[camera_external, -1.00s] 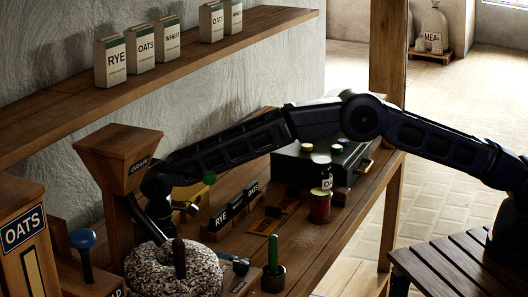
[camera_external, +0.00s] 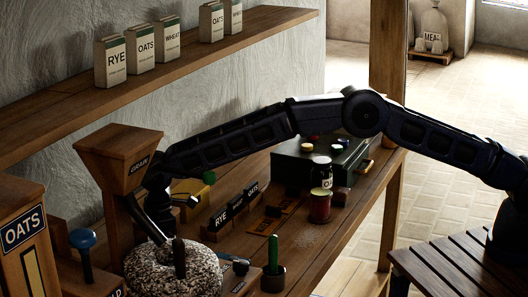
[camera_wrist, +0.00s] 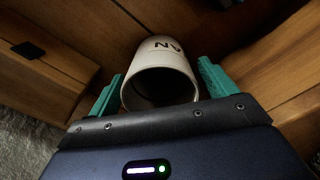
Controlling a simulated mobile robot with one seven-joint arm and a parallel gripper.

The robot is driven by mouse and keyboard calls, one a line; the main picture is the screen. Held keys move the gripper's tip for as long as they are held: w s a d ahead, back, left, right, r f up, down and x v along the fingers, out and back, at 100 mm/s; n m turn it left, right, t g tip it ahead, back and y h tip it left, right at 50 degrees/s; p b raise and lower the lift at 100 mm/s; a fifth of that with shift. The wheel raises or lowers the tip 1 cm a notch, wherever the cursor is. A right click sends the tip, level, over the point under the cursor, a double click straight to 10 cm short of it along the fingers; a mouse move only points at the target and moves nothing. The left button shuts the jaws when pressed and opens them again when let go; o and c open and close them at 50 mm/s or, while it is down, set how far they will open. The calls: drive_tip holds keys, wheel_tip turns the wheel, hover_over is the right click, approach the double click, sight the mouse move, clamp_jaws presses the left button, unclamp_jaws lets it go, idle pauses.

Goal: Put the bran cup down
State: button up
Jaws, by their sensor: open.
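The bran cup (camera_wrist: 163,62) is a white cup with dark letters "AN" showing in the wrist view. Its open mouth faces the wrist camera and its inside looks dark. My gripper (camera_wrist: 161,72) has its two teal fingers apart, one on each side of the cup, with a gap beside the right finger. Contact at the left finger is hard to tell. In the external view the end of my arm is low beside the wooden grain hopper (camera_external: 118,158), behind the millstone. I cannot make out the cup there.
The speckled millstone (camera_external: 207,272) with its upright handle is close in front of my gripper. A yellow box (camera_external: 190,196) and labelled rye and oats blocks (camera_external: 222,215) stand to the right.

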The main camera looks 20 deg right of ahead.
wheel_tip(320, 180, up, 10)
idle(0.4)
